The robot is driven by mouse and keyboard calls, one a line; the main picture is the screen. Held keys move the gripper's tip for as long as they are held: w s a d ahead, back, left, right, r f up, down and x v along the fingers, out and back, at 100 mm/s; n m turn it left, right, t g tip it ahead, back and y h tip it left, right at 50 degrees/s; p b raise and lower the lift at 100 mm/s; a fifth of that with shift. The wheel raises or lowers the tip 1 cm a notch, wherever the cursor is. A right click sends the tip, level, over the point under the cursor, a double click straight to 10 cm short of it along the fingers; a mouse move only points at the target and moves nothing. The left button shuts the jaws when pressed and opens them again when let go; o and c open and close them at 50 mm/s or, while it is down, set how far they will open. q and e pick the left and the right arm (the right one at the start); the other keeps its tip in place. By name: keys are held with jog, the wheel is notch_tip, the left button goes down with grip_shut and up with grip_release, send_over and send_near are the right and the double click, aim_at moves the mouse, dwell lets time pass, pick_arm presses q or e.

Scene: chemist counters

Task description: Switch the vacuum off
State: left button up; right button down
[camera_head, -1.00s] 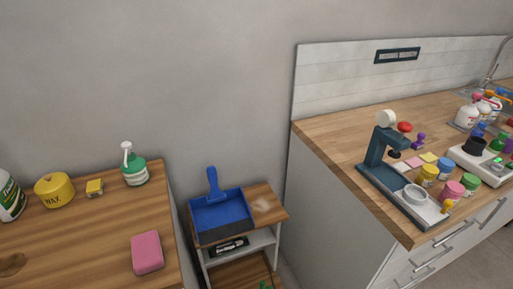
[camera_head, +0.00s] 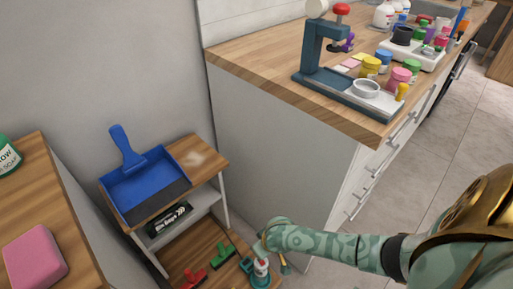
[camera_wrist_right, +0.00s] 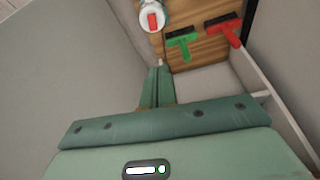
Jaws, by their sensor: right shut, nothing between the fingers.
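What looks like the small vacuum (camera_head: 261,272), teal and white with a bit of red, stands on the bottom shelf of the low wooden shelf unit, at the lower middle of the head view. In the right wrist view its white round part (camera_wrist_right: 144,9) shows at the top edge, with a red switch (camera_wrist_right: 152,21) on it; the rest is cut off. I cannot tell the switch's position. My right gripper (camera_wrist_right: 160,66) is shut and empty, its fingertips just short of the vacuum and apart from it in the picture. My left gripper is not in view.
Green (camera_wrist_right: 182,42) and red (camera_wrist_right: 226,30) brushes lie beside the vacuum. The shelf unit's top (camera_head: 200,158) holds a blue dustpan (camera_head: 145,185). A cabinet side (camera_head: 270,140) stands close to the right, a counter with a pink sponge (camera_head: 35,258) to the left.

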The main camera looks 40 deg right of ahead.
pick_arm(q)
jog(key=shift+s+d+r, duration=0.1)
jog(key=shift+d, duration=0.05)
pick_arm(e)
jog(key=shift+s+d+m, duration=0.25)
jog(key=shift+m, duration=0.25)
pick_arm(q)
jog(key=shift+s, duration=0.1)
